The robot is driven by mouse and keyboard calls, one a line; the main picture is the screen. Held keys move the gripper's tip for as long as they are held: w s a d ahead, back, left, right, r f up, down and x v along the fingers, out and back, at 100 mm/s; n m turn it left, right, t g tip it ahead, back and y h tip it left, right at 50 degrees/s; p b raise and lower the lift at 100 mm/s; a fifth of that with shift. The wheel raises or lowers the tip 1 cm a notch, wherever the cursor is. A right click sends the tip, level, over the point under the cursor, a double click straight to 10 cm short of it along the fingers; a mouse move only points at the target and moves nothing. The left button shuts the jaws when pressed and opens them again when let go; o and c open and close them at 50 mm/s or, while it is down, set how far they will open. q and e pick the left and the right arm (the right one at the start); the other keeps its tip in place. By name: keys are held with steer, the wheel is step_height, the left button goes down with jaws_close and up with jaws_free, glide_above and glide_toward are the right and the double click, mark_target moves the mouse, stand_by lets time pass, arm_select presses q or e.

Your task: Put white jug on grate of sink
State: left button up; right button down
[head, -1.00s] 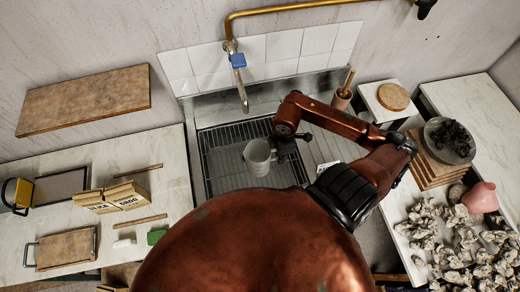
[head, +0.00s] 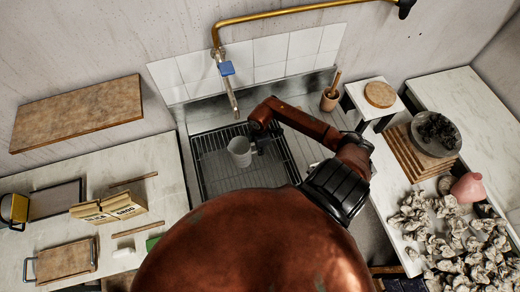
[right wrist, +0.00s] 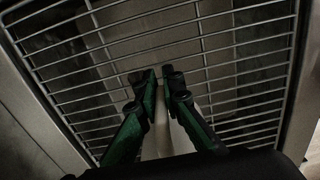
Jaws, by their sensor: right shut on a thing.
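The white jug (head: 239,153) is upright over the sink's grate (head: 213,172) in the head view. I cannot tell whether its base touches the bars. My right gripper (head: 256,148) is at the jug's right side, shut on it. In the right wrist view, the two dark green fingers (right wrist: 160,80) close on a pale part of the jug (right wrist: 162,130), with the grate bars (right wrist: 235,60) behind. Most of the jug is hidden there. My left gripper is not in view.
The faucet (head: 232,98) with a blue part hangs just behind the jug. A wooden pot (head: 329,101) stands right of the sink. The left counter (head: 165,165) holds boxes and boards. The right counter holds a plate (head: 436,135) and many crumpled pale pieces (head: 440,230).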

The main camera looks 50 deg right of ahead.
steer(key=shift+f, duration=0.2)
steer(key=c, duration=2.1)
jaws_free()
step_height(320, 180, up, 12)
steer(key=shift+r+b, duration=0.15)
steer(key=shift+b, duration=0.75)
